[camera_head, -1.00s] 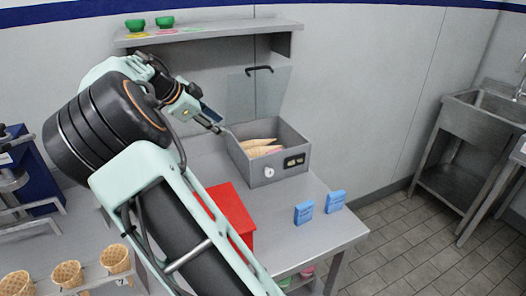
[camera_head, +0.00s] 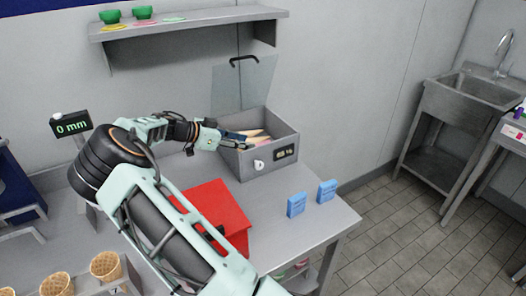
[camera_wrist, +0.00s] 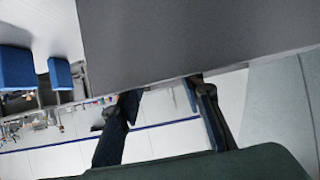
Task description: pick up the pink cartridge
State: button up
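I cannot make out for sure which thing is the pink cartridge. Pinkish shapes show faintly among the tan cones (camera_head: 254,133) inside the grey metal box (camera_head: 283,153), whose clear lid (camera_head: 232,88) stands open. My gripper (camera_head: 246,141) is at the box's left rim, with its fingers over the opening. In the wrist view my gripper (camera_wrist: 162,90) has its two dark fingers apart with nothing seen between them. A broad grey surface (camera_wrist: 190,40) fills the top of that view.
A red box (camera_head: 222,205) and two blue cartons (camera_head: 297,205) (camera_head: 327,192) stand on the metal table (camera_head: 325,222). Waffle cones (camera_head: 105,266) are at lower left. A wall shelf (camera_head: 190,20) holds green bowls (camera_head: 110,16). A sink (camera_head: 480,90) is at right.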

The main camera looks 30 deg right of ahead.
aim_at(259, 144)
jog(key=p+x, duration=0.1)
jog(key=x, duration=0.5)
jog(key=shift+d+f, duration=0.1)
jog(key=shift+d, duration=0.15)
grip_shut()
